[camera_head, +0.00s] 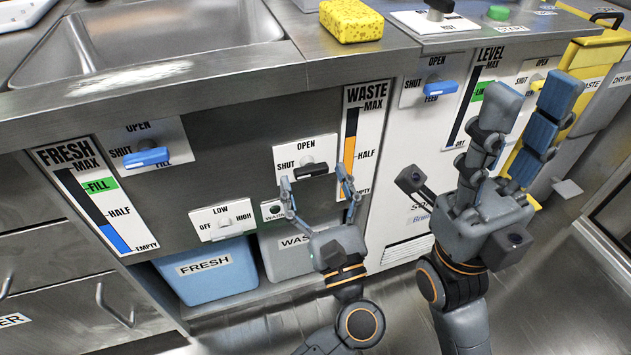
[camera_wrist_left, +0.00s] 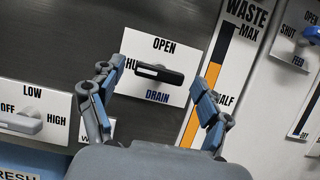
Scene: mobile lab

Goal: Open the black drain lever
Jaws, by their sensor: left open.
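The black drain lever (camera_head: 312,169) is on a white plate (camera_head: 292,150) marked OPEN at the top and SHUT at the left. It lies roughly level across the plate, above the blue word DRAIN in the left wrist view (camera_wrist_left: 165,75). My left gripper (camera_head: 317,184) is open and empty just below the lever in the head view. In the left wrist view its fingers (camera_wrist_left: 158,75) stand on either side of the lever, and neither appears to touch it. My right gripper (camera_head: 528,95) is raised at the right, with its fingers apart and nothing seen between them.
A WASTE gauge (camera_head: 350,140) is right of the plate. A white LOW/HIGH switch (camera_head: 222,220) is at lower left, above the blue FRESH bin (camera_head: 207,268). Blue levers flank the drain lever, the fill lever (camera_head: 146,157) and feed lever (camera_head: 432,90). A yellow sponge (camera_head: 350,20) lies above.

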